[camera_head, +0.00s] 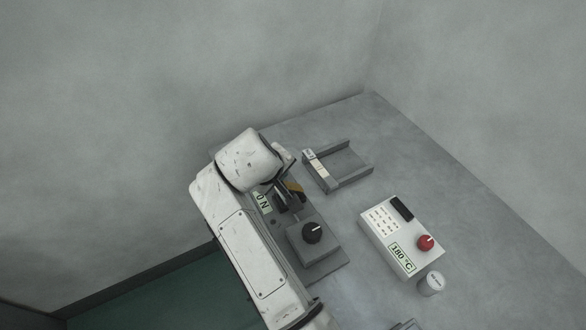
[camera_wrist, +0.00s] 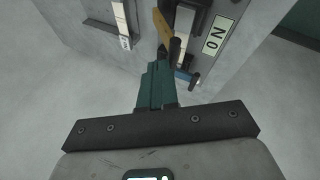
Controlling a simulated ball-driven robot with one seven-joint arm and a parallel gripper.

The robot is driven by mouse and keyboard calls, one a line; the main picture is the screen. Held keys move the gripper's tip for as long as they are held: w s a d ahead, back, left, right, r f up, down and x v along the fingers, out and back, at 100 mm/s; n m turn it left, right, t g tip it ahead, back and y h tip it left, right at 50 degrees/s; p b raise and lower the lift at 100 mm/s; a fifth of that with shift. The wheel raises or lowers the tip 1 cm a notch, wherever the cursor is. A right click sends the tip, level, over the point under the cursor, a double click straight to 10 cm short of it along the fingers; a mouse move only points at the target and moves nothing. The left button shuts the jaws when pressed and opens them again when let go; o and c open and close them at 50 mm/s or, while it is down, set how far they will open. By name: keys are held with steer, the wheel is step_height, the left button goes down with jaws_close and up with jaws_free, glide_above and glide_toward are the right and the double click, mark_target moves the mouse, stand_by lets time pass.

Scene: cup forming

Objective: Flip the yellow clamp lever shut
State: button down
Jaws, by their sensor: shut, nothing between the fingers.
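The yellow clamp lever (camera_head: 294,186) belongs to a grey press fixture (camera_head: 320,258) with a black knob. It also shows in the wrist view (camera_wrist: 161,25) as a thin yellow-orange bar just beyond my fingers. My gripper (camera_wrist: 162,55) is shut and empty, with its dark green fingers together close to the lever's lower end. I cannot tell whether they touch it. In the head view my white arm reaches over the left side of the fixture, and my wrist partly hides the lever and clamp.
A grey U-shaped stand (camera_head: 345,178) is behind the fixture. A white control box (camera_head: 385,225) with a red knob and a 180 °C display is to the right, with a small white cup (camera_head: 431,283) beside it. The far right of the grey table (camera_head: 440,170) is clear.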

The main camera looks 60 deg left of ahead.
steer(key=s+f+t+b, duration=0.2)
steer(key=s+f+n+t+b, duration=0.1)
steer(key=s+f+t+b, duration=0.1)
steer(key=t, duration=0.1)
steer(key=shift+s+a, duration=0.15)
steer(key=shift+b, duration=0.3)
steer(key=shift+w+f, duration=0.4)
steer(key=shift+w, duration=0.3)
steer(key=shift+r, duration=0.1)
